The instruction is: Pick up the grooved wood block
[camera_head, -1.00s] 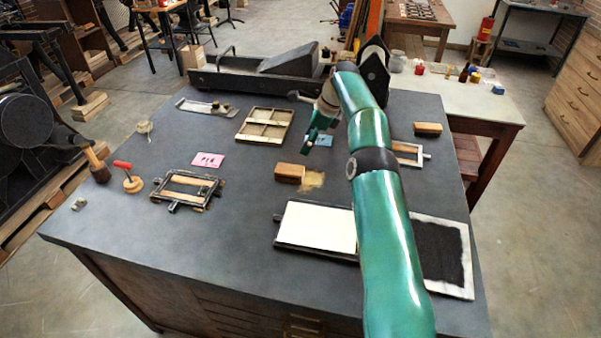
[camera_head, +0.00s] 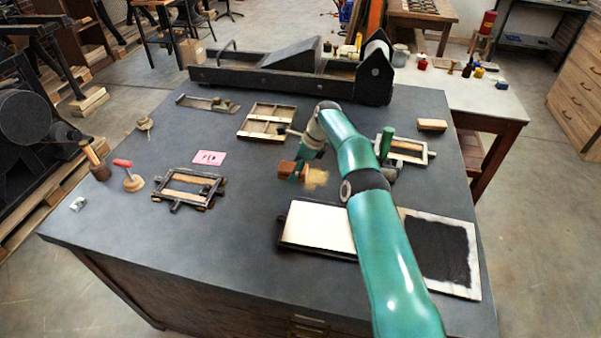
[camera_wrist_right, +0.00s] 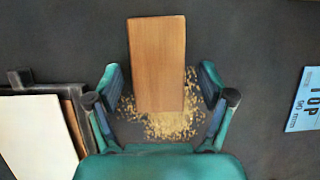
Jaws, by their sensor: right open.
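A wood block (camera_head: 287,168) lies on the dark table top beside a patch of pale sawdust (camera_head: 317,179). My right gripper (camera_head: 300,172) is over the block, partly covering it in the head view. In the right wrist view the block (camera_wrist_right: 157,55) shows a plain, light-brown upper face, and I see no groove there. My right gripper (camera_wrist_right: 160,85) is open, with one finger on each side of the block's near part and a gap at both sides. Another wood block (camera_head: 432,125) lies at the table's right. My left gripper is not in view.
A white sheet on a dark base (camera_head: 318,226) and a black-inked slab (camera_head: 440,252) lie nearer the front. A small frame (camera_head: 187,188), pink card (camera_head: 209,158) and divided tray (camera_head: 266,122) lie left and behind. A blue card (camera_wrist_right: 304,100) lies to the right.

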